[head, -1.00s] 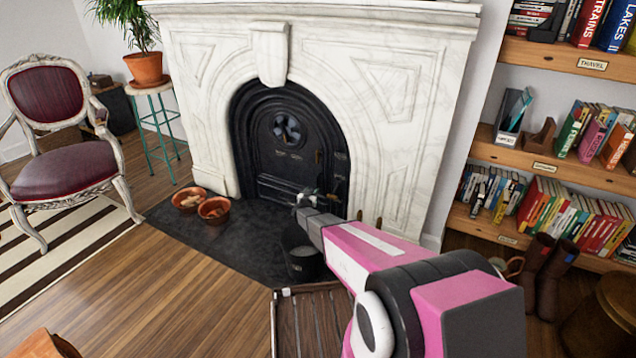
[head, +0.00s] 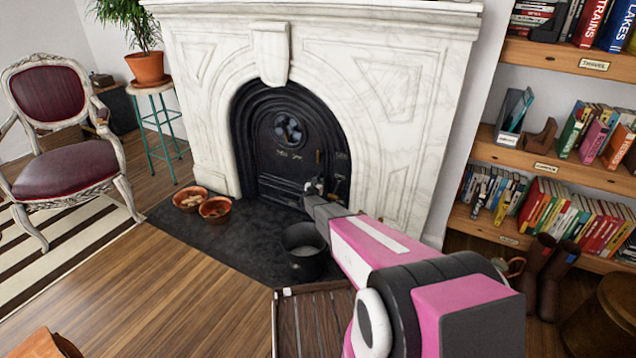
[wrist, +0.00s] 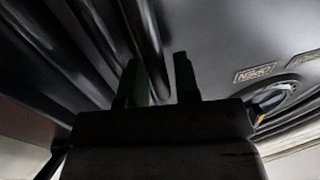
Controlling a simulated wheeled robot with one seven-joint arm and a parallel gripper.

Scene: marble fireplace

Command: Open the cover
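The black arched cover (head: 277,165) fills the fireplace opening and looks closed. It has a round vent (head: 289,130) and a small brownish upright piece (head: 318,157) near its right side. My gripper (head: 316,184) is in front of the cover's lower right part. In the wrist view, my gripper's two fingers (wrist: 159,78) are apart with nothing clearly held between them. Dark ridged frame lies beyond them. Contact with the cover cannot be told.
A black bucket (head: 305,262) stands on the dark hearth (head: 235,246) below my arm. Two terracotta bowls (head: 214,210) sit to the left. A slatted wooden piece (head: 312,320) is at the front. Bookshelves (head: 560,173) stand right, and open floor lies left.

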